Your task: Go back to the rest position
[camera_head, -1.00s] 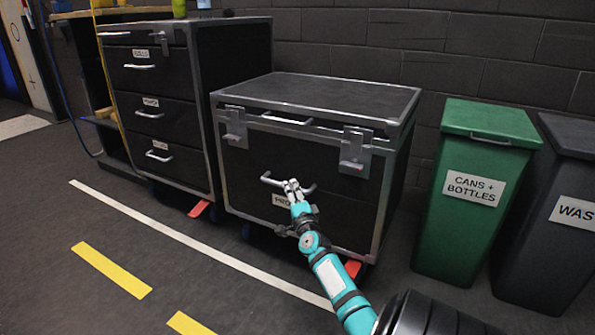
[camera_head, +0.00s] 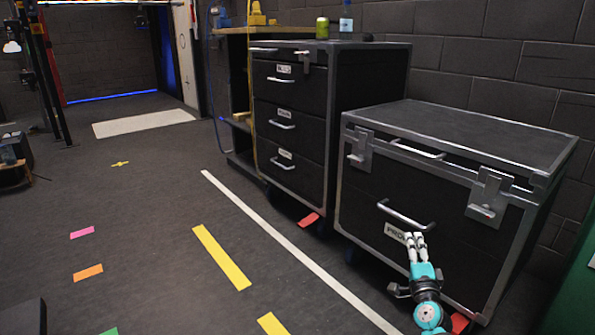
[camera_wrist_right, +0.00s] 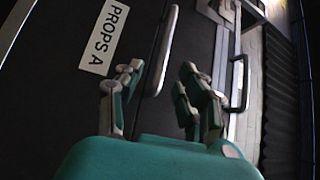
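My right gripper (camera_head: 415,237) is in front of the low black case (camera_head: 468,132), just below and right of its front handle (camera_head: 405,215). In the right wrist view its two fingers (camera_wrist_right: 161,72) are spread apart, with nothing held between them. The handle (camera_wrist_right: 164,50) shows beyond the fingertips in that view, with a gap to them. The white PROPS A label (camera_wrist_right: 103,37) is at the upper left there. My left gripper is in neither view.
A taller black drawer cabinet (camera_head: 330,130) stands left of the case, with a green can (camera_head: 322,27) and a bottle (camera_head: 346,20) on top. A green bin edge (camera_head: 577,285) is at the right. The floor (camera_head: 150,215) at left is largely open, with coloured tape marks.

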